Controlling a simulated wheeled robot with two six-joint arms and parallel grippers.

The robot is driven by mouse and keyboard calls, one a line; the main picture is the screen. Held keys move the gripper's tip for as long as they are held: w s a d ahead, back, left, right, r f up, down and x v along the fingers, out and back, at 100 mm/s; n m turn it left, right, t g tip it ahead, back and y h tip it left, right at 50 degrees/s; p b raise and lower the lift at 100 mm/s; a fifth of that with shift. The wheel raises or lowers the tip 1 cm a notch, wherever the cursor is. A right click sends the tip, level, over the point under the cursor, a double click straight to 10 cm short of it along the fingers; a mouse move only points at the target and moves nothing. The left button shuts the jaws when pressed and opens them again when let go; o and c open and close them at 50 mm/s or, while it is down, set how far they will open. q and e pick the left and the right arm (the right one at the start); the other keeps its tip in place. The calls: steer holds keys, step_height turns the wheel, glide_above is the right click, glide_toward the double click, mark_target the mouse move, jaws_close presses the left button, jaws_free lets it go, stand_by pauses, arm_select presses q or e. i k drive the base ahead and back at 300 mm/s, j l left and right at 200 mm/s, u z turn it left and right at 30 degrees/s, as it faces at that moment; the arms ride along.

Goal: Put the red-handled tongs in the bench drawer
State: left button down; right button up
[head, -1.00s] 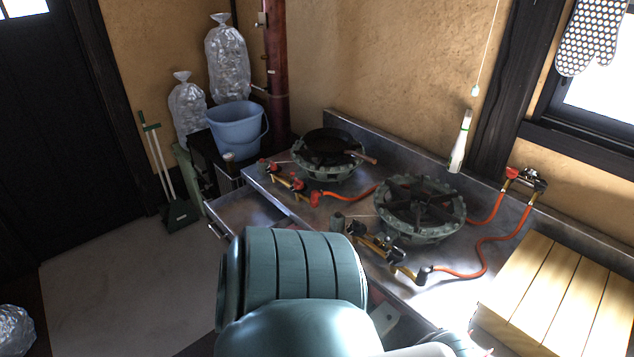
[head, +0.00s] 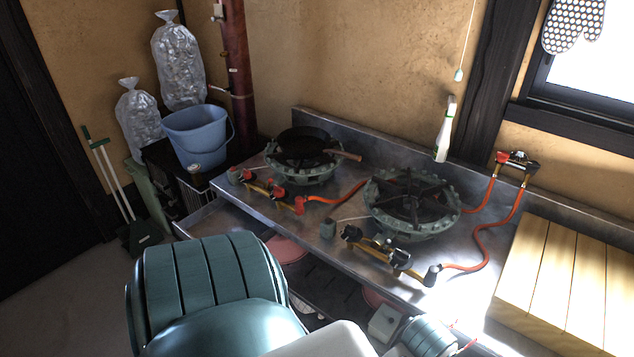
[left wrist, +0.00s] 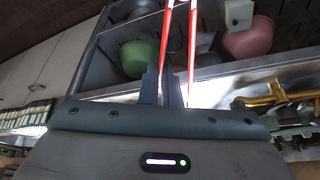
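The red-handled tongs (left wrist: 193,45) show in the left wrist view as two long red handles running up from my left gripper (left wrist: 163,85). The gripper's dark fingers are close together, with one handle between them and the other just right of the fingers. The tongs' far ends are out of the picture. In the head view, thin red bits of the tongs (head: 468,344) show at the bottom beside my left wrist. The bench drawer (head: 208,214) is pulled out under the left end of the steel bench; my arm covers part of that area. My right gripper is not in view.
The steel bench (head: 345,215) carries two burners, the nearer one (head: 413,203) with orange hoses and the other under a pan (head: 303,145). A slatted wooden board (head: 565,275) lies at right. Pink (left wrist: 250,38) and green (left wrist: 138,58) bowls sit below the bench. A blue bucket (head: 197,137) stands left.

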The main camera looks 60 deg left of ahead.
mark_target(236, 227)
steer(key=k+j+u, duration=0.15)
steer(key=j, duration=0.45)
steer(key=k+j+u, duration=0.2)
steer(key=j, duration=0.4)
steer(key=j+u, duration=0.15)
steer(key=j, duration=0.45)
steer(key=k+j+u, duration=0.2)
steer(key=j, duration=0.4)
steer(key=i+j+u, duration=0.1)
steer(key=i+j, duration=0.15)
steer(key=j, duration=0.2)
steer(key=i+j+u, duration=0.1)
steer(key=i+j, duration=0.2)
steer(key=j, duration=0.15)
